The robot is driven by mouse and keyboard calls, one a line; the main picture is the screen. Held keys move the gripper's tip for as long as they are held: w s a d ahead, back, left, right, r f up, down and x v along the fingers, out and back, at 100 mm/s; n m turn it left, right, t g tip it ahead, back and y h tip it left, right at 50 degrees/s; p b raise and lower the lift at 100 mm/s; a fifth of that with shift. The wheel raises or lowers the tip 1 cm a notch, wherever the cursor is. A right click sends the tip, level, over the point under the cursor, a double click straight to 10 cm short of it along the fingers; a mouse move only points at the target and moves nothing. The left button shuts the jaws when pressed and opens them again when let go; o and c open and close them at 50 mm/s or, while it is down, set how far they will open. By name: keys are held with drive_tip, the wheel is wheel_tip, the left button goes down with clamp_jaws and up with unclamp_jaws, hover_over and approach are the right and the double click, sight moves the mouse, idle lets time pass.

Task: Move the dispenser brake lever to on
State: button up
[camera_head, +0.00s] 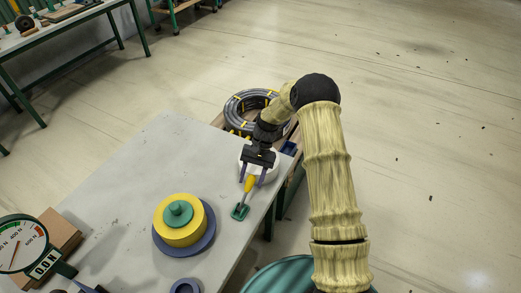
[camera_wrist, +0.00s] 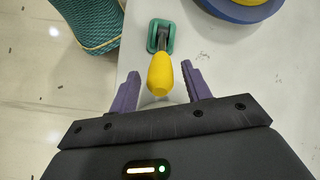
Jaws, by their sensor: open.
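The brake lever (camera_head: 249,185) has a yellow handle on a green base (camera_head: 240,212) near the table's right edge. In the wrist view the yellow handle (camera_wrist: 160,74) points toward my gripper, and its green base (camera_wrist: 160,36) is on the table. My gripper (camera_head: 258,180) is open, with its purple fingers on either side of the handle's end. In the wrist view my gripper's fingers (camera_wrist: 158,85) stand apart from the handle, with a gap on both sides. A white round thing behind the handle is partly hidden by my gripper.
A yellow spool on a blue disc (camera_head: 204,236) stands left of the lever on the grey table (camera_head: 120,180). A coiled black hose (camera_head: 238,102) lies beyond the table's far edge. A round gauge (camera_head: 18,250) is at the lower left. Open floor lies to the right.

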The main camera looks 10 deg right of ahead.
drive_tip(key=b+v, duration=0.2)
drive_tip(key=v, duration=1.4)
drive_tip(key=shift+s+d+f, duration=0.1)
drive_tip(key=s+d+r+n+t+h, duration=0.1)
drive_tip(key=s+t, duration=0.3)
drive_tip(key=s, duration=0.8)
drive_tip(key=s+d+r+n+t+h, duration=0.1)
drive_tip(key=s+d+r+t+h, duration=0.2)
drive_tip(key=s, duration=1)
drive_tip(key=shift+d+r+n+t, duration=0.2)
drive_tip(key=shift+d+n+t, duration=0.1)
drive_tip(key=shift+t, duration=0.4)
